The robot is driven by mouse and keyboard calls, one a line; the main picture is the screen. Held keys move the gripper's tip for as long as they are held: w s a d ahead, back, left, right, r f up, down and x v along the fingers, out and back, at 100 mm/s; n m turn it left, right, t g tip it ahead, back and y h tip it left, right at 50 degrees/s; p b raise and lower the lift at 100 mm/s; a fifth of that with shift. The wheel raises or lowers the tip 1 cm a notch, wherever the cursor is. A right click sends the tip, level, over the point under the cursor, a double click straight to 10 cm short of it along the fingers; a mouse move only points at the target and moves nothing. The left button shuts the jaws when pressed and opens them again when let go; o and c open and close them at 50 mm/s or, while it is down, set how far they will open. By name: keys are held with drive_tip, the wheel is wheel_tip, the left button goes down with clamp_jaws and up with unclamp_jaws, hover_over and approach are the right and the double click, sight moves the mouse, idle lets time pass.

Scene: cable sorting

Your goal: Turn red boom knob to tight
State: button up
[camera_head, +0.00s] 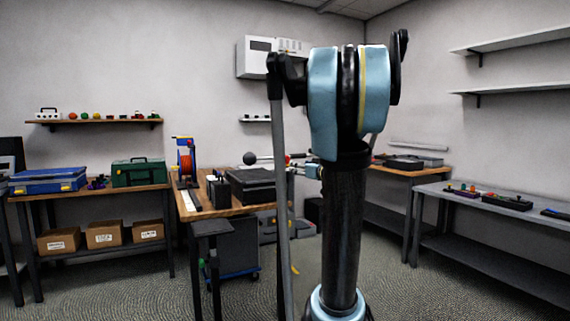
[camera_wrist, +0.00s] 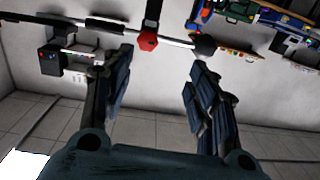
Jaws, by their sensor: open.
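The red knob (camera_wrist: 148,41) sits on a thin grey boom bar (camera_wrist: 176,41) in the wrist view, by a black upright piece. A black ball-shaped end (camera_wrist: 205,46) is to its right. In the wrist view the knob appears between and beyond the two fingertips, apart from both. The knob's tight or loose marking cannot be read.
A wooden workbench (camera_head: 205,208) holds a black case (camera_head: 252,186) and an orange cable reel (camera_head: 186,162). A side table with blue (camera_head: 48,181) and green (camera_head: 138,173) toolboxes stands left. A grey bench (camera_head: 480,203) stands right. Open floor lies in front.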

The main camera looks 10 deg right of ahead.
sight(287, 160)
drive_tip(key=shift+t, duration=0.3)
drive_tip(key=x, duration=0.6)
drive_tip(key=d+x, duration=0.1)
drive_tip(key=x, duration=0.5)
drive_tip(key=d+x, duration=0.1)
drive_tip(key=x, duration=0.4)
drive_tip(key=shift+w+a+r, duration=0.15)
drive_tip(key=shift+w+r, duration=0.1)
drive_tip(key=shift+w, duration=0.5)
drive_tip(key=shift+c, duration=0.5)
drive_tip(key=c, duration=1)
